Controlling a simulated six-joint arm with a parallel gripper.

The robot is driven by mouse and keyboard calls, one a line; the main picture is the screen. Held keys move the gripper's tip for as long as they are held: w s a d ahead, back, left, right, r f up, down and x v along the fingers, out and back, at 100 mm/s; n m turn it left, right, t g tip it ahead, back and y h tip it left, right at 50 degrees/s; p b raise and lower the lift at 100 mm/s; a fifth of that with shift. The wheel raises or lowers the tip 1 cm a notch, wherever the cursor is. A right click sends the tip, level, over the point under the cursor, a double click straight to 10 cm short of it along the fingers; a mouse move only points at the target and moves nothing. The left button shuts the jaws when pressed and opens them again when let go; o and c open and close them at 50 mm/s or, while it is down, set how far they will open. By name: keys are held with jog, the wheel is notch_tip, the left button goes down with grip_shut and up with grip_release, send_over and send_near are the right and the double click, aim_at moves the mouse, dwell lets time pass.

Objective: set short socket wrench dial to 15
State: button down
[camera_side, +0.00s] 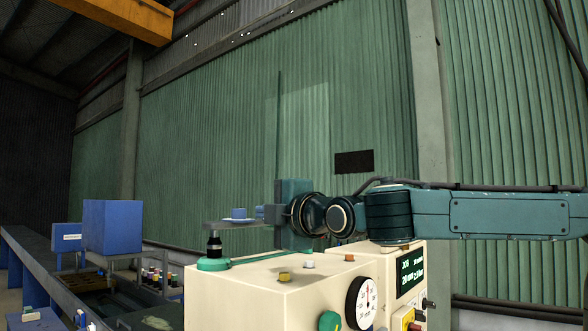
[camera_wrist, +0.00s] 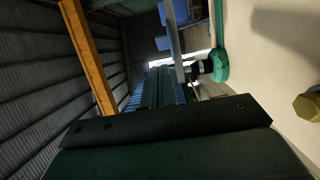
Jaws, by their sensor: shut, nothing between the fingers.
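A round white dial (camera_side: 368,302) with a black rim is on the front of a cream machine box (camera_side: 240,297). Its marks are too small to read, and I cannot tell whether it is the short socket wrench dial. My gripper (camera_side: 290,214) is above and behind the top of the box, pointing left, apart from the dial. It is shut and empty. In the wrist view my gripper (camera_wrist: 162,88) shows ribbed grey parts beyond a dark bar. The dial is not in the wrist view.
Small coloured knobs dot the box top. A green knob (camera_side: 330,321) and a display (camera_side: 410,270) flank the dial. Blue bins (camera_side: 112,227) stand far left.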

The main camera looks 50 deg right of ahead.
jog(key=shift+d+v, duration=0.2)
jog(key=shift+v, duration=0.6)
jog(key=shift+d+v, duration=0.15)
jog(key=shift+v, duration=0.65)
jog(key=shift+d+v, duration=0.2)
jog(key=shift+v, duration=0.6)
jog(key=c, duration=1.6)
grip_release()
jog(key=shift+s, duration=0.1)
jog(key=shift+o, duration=1)
jog(key=shift+r, duration=0.25)
jog(key=w+d+r+m+y, duration=0.2)
jog(key=w+r+m+y, duration=0.2)
jog(key=w+r+y, duration=0.6)
jog(key=s+d+f+m+g+y, duration=0.3)
jog(key=s+d+f+m+y, duration=0.15)
jog(key=d, duration=0.65)
notch_tip(320, 180, down, 6)
jog(key=shift+s+a+n, duration=0.15)
jog(key=shift+s+n, duration=0.2)
jog(key=shift+n, duration=0.1)
